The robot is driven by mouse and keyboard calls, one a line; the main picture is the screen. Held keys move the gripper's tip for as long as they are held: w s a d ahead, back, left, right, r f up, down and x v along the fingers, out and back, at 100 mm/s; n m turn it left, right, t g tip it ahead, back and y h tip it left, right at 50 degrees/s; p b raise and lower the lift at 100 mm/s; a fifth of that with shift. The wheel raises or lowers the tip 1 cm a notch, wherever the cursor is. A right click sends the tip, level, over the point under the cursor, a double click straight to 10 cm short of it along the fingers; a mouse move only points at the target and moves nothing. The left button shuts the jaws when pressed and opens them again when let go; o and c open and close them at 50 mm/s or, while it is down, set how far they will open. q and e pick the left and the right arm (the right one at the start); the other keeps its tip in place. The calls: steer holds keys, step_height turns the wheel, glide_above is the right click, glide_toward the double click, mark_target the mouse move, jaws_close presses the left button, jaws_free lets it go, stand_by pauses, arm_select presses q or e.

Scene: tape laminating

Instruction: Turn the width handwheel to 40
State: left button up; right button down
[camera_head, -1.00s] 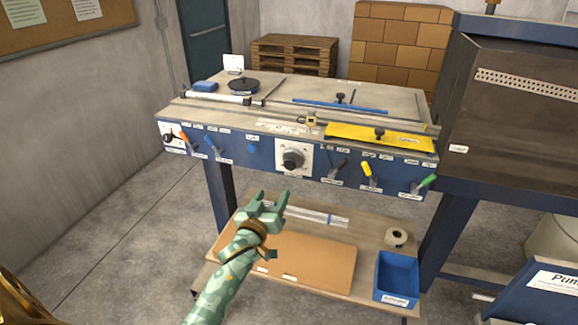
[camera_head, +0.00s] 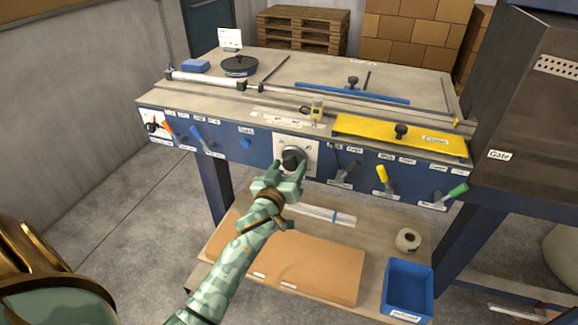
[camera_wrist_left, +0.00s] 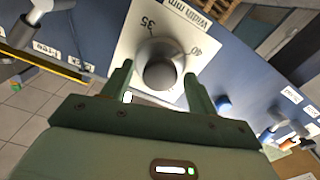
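The width handwheel (camera_head: 292,158) is a dark round knob on a white square dial plate (camera_head: 310,150) on the blue front panel of the bench. In the left wrist view the handwheel (camera_wrist_left: 160,72) shows a grey knob, with the plate printed "Width mm", 35 and 40. My left gripper (camera_head: 284,170) is right at the handwheel in the head view. In the left wrist view its two fingers (camera_wrist_left: 160,88) are apart, one on each side of the knob; I cannot tell whether they touch it. My right gripper is not in view.
Orange (camera_head: 170,131), grey (camera_head: 347,174), yellow (camera_head: 383,176) and green (camera_head: 455,192) levers stick out along the panel. A yellow plate (camera_head: 400,138) lies on the bench top. The lower shelf holds cardboard (camera_head: 310,267), a tape roll (camera_head: 408,240) and a blue bin (camera_head: 408,288).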

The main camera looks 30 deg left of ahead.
arm_select(q)
steer(key=c, duration=1)
steer(key=shift+r+m+p, duration=0.15)
steer(key=shift+m+p, duration=0.4)
steer(key=shift+m, duration=0.25)
steer(key=shift+m+p, duration=0.3)
steer(key=shift+m, duration=0.5)
steer(key=o, duration=1)
steer(key=shift+f, duration=0.2)
